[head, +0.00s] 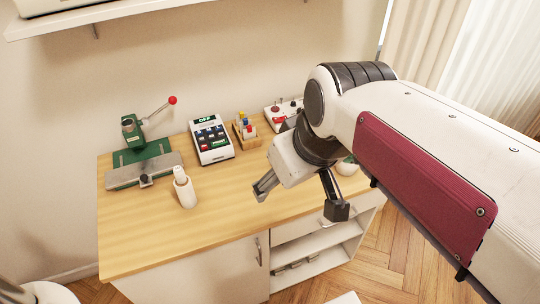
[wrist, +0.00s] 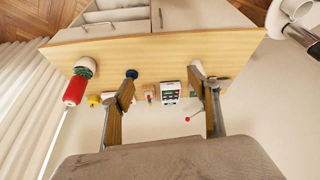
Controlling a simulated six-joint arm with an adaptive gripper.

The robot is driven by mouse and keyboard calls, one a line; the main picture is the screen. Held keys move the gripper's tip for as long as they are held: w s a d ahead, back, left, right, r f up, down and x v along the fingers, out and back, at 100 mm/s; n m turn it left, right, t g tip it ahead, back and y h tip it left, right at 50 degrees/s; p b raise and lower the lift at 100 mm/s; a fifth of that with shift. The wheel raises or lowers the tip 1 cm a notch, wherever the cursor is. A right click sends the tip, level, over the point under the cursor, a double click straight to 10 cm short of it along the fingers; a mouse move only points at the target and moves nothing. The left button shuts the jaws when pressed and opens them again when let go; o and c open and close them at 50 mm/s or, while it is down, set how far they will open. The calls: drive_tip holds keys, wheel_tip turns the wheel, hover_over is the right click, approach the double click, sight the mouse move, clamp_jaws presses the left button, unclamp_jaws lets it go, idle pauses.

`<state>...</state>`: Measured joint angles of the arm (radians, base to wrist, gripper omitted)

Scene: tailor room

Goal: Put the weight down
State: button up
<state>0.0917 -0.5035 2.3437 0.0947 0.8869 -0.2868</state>
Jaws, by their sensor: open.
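My gripper (head: 300,197) is open, its fingers spread apart above the right half of the wooden table (head: 150,235). In the wrist view the open gripper (wrist: 163,76) has nothing between its fingers. I cannot tell for sure which thing is the weight. A small round dark blue thing (wrist: 132,73) shows by the left fingertip in the wrist view. It appears apart from the other objects; whether it touches the finger is unclear. In the head view it is not visible, perhaps hidden behind my gripper.
A green press (head: 140,155) with a red-knobbed lever, a white bottle (head: 184,190), a keypad device marked OFF (head: 211,139), a wooden rack (head: 246,132) and a red-and-white box (head: 282,113) stand on the table. A red spool (wrist: 74,91) shows too. The front-left tabletop is clear.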

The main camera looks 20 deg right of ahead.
drive_tip(key=s+f+m, duration=0.1)
drive_tip(key=s, duration=0.5)
drive_tip(key=shift+s+a+m+t, duration=0.15)
drive_tip(key=shift+a+m+t, duration=0.2)
drive_tip(key=shift+m+t, duration=0.05)
idle(1.0)
